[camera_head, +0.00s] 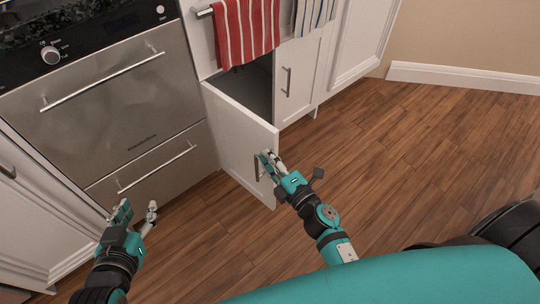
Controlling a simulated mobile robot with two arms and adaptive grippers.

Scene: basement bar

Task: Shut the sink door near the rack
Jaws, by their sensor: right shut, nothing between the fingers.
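The white sink door (232,125) stands open below the towel rack (204,12), swung out toward me, with the dark cabinet inside showing behind it. Its metal handle (257,169) is on the door's face near the free edge. My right gripper (267,163) is shut and empty, at the door's free edge beside the handle; I cannot tell whether it touches the door. My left gripper (137,212) is open and empty, low on the left in front of the oven drawer, apart from the door.
A steel oven (105,95) with bar handles is left of the door. A red striped towel (248,30) and a blue-striped towel (314,14) hang above. The neighbouring white door (298,75) is shut. The wooden floor (400,140) on the right is clear.

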